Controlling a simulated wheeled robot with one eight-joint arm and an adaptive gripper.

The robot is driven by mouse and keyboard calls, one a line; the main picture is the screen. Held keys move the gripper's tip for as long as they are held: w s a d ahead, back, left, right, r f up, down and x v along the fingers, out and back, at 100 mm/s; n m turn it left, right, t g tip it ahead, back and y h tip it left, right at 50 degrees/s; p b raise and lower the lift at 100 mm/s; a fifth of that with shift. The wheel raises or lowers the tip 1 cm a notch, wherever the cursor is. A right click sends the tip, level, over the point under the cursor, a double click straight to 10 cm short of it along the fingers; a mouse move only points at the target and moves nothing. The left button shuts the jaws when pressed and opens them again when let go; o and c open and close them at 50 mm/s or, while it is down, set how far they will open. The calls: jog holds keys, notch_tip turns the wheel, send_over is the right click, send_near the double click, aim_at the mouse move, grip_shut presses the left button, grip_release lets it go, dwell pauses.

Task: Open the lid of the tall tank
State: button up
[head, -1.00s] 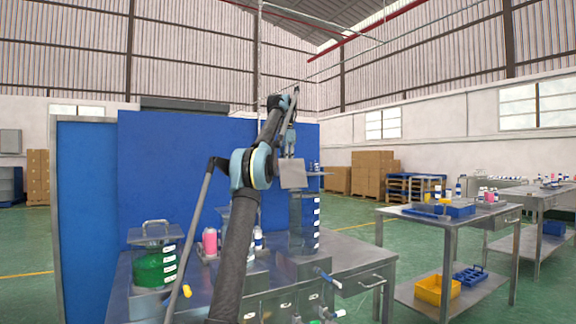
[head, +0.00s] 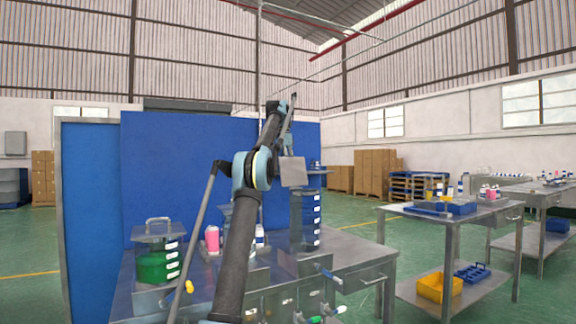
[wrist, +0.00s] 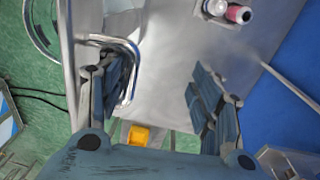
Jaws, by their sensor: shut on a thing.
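The tall tank (head: 305,222), dark blue with white labels up its side, stands at the right of the steel bench. A square grey plate, which looks like its lid (head: 292,171), is tilted up above the tank's top, below my gripper (head: 289,146). In the wrist view my gripper (wrist: 163,85) has its fingers on either side, and the bent chrome lid handle (wrist: 133,55) lies against the left finger. My gripper is shut on this handle, though the exact contact is partly hidden by the finger.
A shorter tank with green contents (head: 158,264) stands at the bench's left, its lid flat. A blue panel (head: 180,170) stands behind. Another table (head: 400,214) is at the right.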

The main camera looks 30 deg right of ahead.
jog(key=o, duration=0.3)
jog(key=shift+w+a+f, duration=0.15)
jog(key=shift+w+f, duration=0.2)
jog(key=shift+w, duration=0.35)
jog(key=shift+o, duration=0.7)
jog(key=shift+s+r, duration=0.45)
jog(key=shift+s, duration=0.1)
jog(key=c, duration=0.5)
jog(key=shift+c, duration=0.3)
